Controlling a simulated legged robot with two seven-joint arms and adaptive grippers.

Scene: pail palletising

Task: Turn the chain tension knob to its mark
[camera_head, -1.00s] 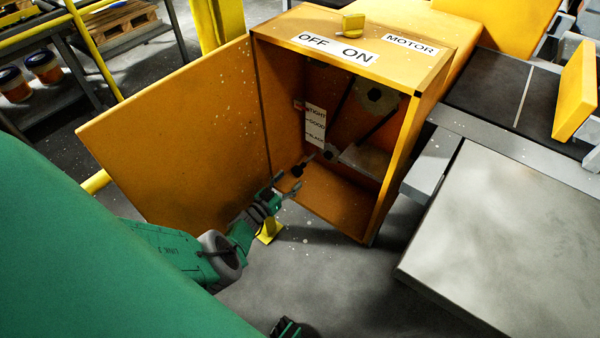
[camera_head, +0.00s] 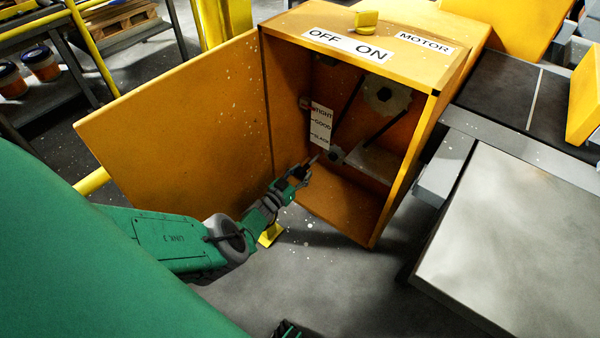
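The open orange cabinet (camera_head: 352,208) holds a white tension scale (camera_head: 321,124) reading TIGHT, GOOD and SLACK from top to bottom. A small red mark (camera_head: 314,107) shows at the TIGHT end. The small dark tension knob (camera_head: 297,173) is low inside the cabinet's open front, with a thin shaft pointing inward, and is partly hidden by my gripper. My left gripper (camera_head: 300,172) reaches in from the left with its fingers at the knob. I cannot tell whether they are closed on it.
The cabinet door (camera_head: 180,120) stands open to the left, behind my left arm. Sprocket (camera_head: 387,95) and chain are inside the cabinet. A yellow switch (camera_head: 366,20) sits on top by OFF and ON labels. A grey conveyor plate (camera_head: 520,240) lies right; the floor below is clear.

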